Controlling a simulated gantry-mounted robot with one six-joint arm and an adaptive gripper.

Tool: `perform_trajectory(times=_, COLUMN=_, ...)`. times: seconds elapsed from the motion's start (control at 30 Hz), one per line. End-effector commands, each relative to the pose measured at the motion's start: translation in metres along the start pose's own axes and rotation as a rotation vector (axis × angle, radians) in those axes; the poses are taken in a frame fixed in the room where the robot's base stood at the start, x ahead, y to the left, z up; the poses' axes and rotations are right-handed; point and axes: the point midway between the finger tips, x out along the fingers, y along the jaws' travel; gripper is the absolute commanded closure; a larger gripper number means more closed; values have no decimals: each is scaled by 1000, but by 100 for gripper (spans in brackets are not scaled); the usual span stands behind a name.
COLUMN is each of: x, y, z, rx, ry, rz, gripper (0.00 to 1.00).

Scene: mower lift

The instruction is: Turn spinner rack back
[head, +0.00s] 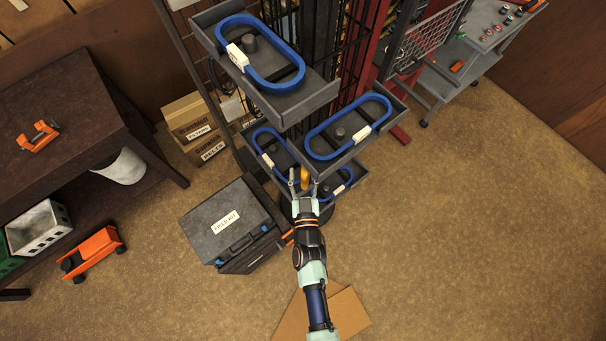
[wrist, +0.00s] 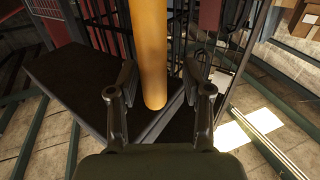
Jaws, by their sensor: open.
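The spinner rack is a dark wire stand with several grey trays, each holding a blue oval loop with a white label. An upper tray (head: 290,106) and a middle tray (head: 352,152) stick out toward me, with lower trays partly hidden beneath. An orange-yellow handle (head: 305,178) hangs below the middle tray; it also shows as a yellow cylinder in the wrist view (wrist: 153,50). My gripper (head: 305,186) is open at the handle. In the wrist view my gripper (wrist: 161,92) has one finger on each side of the handle's lower end, with visible gaps.
A black field kit case (head: 225,215) stands left of my arm. Cardboard boxes (head: 195,125) sit behind it. A dark bench (head: 70,115) is at the left, with an orange cart (head: 92,252) on the floor. The floor at the right is clear.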

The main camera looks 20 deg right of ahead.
Motion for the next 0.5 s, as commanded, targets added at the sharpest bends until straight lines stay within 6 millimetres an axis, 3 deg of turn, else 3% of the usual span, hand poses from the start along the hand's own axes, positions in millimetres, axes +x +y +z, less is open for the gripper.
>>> perform_trajectory(times=0.17, x=-12, y=0, z=1, rx=0, ry=-2, rz=0, gripper=50)
perform_trajectory(times=0.5, x=-93, y=0, z=0, rx=0, ry=-2, rz=-1, gripper=50)
